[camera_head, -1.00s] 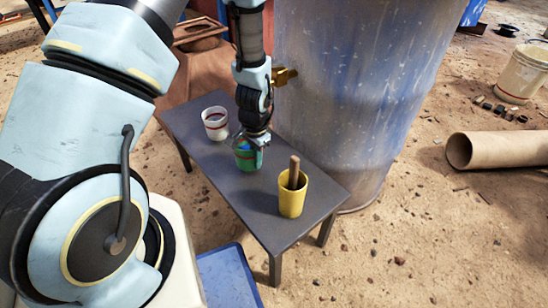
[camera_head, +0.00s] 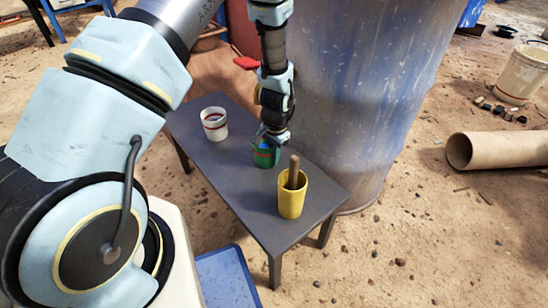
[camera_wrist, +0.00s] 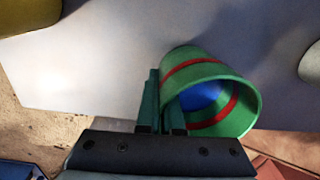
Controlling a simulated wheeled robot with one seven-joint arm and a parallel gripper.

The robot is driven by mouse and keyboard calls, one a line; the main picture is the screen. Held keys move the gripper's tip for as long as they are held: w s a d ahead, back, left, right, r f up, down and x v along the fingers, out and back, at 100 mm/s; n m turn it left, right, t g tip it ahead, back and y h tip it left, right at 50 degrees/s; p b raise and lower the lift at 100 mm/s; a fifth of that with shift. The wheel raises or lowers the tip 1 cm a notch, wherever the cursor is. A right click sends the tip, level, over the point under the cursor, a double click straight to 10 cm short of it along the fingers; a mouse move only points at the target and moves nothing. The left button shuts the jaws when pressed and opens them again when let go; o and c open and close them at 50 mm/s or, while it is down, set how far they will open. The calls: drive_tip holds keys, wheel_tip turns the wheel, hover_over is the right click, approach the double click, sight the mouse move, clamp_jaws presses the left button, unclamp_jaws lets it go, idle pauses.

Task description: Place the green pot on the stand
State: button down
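The green pot (camera_head: 265,155), with a red band and blue inside, is at the dark low table, between the white pot and the yellow pot. In the wrist view the green pot (camera_wrist: 215,75) appears tilted, its mouth turned toward the camera. My gripper (camera_head: 271,141) is at its rim. In the wrist view the fingers of my gripper (camera_wrist: 161,100) are close together with the pot's near wall at them, and it appears shut on that wall. I cannot tell whether the pot touches the table. I cannot tell which thing is the stand.
The dark table (camera_head: 225,170) also bears a white pot (camera_head: 214,124) with a red band and a yellow pot (camera_head: 291,197) holding a brown stick. A large blue-grey drum (camera_head: 370,90) stands close behind.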

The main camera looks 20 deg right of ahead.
drive_tip(key=shift+f, duration=0.15)
drive_tip(key=c, duration=1.1)
unclamp_jaws()
drive_tip(key=r+p, duration=0.1)
drive_tip(key=r, duration=0.5)
drive_tip(key=r+p, duration=0.1)
drive_tip(key=r, duration=0.5)
drive_tip(key=shift+s+d+r, duration=0.1)
drive_tip(key=shift+s+r, duration=0.05)
drive_tip(key=shift+s, duration=0.05)
drive_tip(key=shift+s, duration=0.1)
